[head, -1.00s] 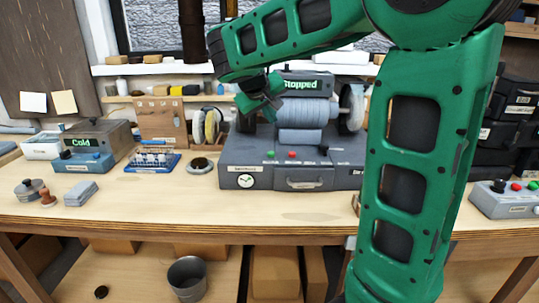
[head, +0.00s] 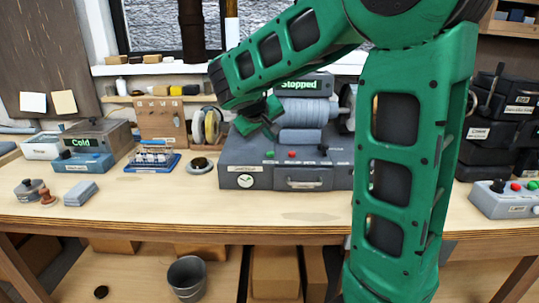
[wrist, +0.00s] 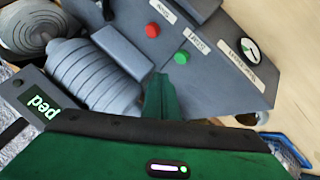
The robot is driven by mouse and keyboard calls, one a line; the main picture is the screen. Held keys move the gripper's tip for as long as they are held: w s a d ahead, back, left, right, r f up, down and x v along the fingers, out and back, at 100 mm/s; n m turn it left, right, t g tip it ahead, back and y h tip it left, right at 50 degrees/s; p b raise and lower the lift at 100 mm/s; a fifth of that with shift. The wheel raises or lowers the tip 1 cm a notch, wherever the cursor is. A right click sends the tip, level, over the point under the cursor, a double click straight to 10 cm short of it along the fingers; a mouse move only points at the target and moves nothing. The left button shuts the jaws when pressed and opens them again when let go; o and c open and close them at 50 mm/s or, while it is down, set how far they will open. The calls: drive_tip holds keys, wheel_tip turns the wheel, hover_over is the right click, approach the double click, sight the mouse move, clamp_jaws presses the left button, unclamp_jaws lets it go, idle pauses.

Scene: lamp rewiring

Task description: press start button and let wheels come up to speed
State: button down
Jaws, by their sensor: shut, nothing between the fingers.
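The grey bench machine (head: 235,155) stands on the workbench, with a ribbed motor and a display (head: 301,86) reading "Stopped". Its green button (head: 270,154) and red button (head: 292,155) sit on the front part; the wrist view shows the green one (wrist: 182,57) and the red one (wrist: 152,30). One wheel (wrist: 36,24) shows at the upper left of the wrist view; my arm partly hides it in the head view. My gripper (head: 268,135) is shut and empty, its tips (wrist: 160,77) just short of the green button, apparently above it with a small gap.
A gauge (head: 245,181) and a switch sit on the machine's front. To the left stand a wheel rack (head: 208,127), a blue tray (head: 153,161) and a box reading "Cold" (head: 95,138). A control box (head: 505,205) stands at the right.

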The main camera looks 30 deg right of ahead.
sight(269, 158)
drive_tip(key=shift+f, duration=1.35)
drive_tip(key=shift+f, duration=0.15)
idle(1.0)
drive_tip(key=shift+f, duration=0.25)
drive_tip(key=shift+f, duration=0.45)
idle(1.0)
drive_tip(key=shift+r, duration=0.9)
drive_tip(key=shift+r, duration=0.15)
drive_tip(key=shift+r, duration=2.35)
